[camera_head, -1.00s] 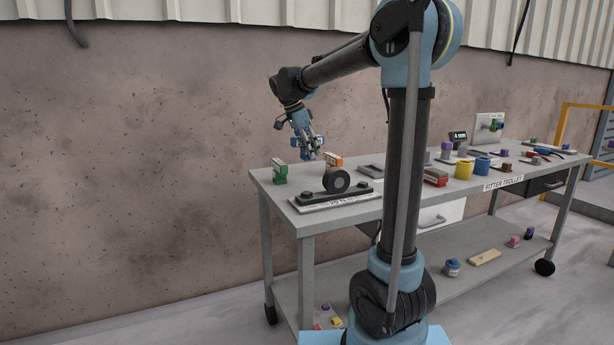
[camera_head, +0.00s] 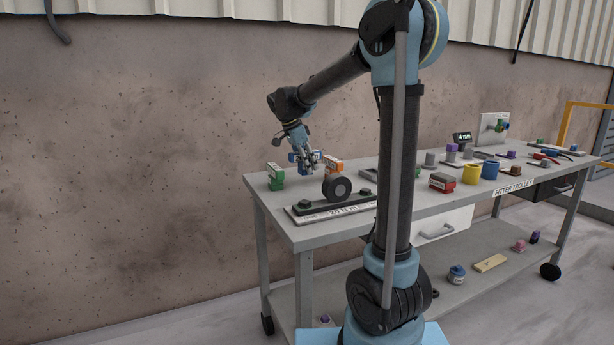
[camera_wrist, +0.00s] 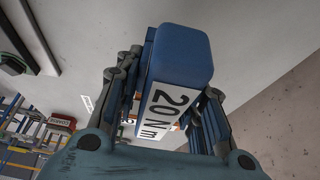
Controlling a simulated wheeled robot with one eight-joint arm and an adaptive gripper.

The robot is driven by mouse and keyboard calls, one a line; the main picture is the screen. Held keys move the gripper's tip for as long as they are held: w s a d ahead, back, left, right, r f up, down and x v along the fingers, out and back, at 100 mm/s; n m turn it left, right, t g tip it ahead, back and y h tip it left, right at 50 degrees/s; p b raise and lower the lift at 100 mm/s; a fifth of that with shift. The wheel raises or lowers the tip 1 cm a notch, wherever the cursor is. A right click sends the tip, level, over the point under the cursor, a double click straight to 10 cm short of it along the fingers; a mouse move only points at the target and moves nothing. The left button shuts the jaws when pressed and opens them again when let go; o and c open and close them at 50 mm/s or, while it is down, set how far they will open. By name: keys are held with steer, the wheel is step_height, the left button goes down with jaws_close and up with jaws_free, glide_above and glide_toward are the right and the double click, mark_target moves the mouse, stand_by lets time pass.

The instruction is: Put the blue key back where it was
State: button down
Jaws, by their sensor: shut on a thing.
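The blue key (camera_wrist: 182,50) is a blue block with a white label reading "20 N m" in the wrist view. My gripper (camera_wrist: 170,95) is shut on it, with fingers on both sides. In the head view my gripper (camera_head: 306,165) is low over the far left part of the trolley top (camera_head: 265,209), between a green block (camera_head: 276,176) and an orange block (camera_head: 333,165). The key is small and partly hidden by the fingers there. I cannot tell whether it touches the trolley top.
A black wheel on a dark stand (camera_head: 337,188) with a labelled plate is close in front of my gripper. A red-and-grey box (camera_head: 442,182), yellow (camera_head: 472,174) and blue (camera_head: 490,169) cylinders are farther right. A wall (camera_head: 130,150) stands behind the trolley.

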mark_target(296, 153)
steer(key=shift+f, duration=1.95)
steer(key=c, duration=1.1)
jaws_free()
steer(key=shift+o, duration=0.2)
steer(key=shift+s, duration=0.1)
steer(key=v, duration=1.2)
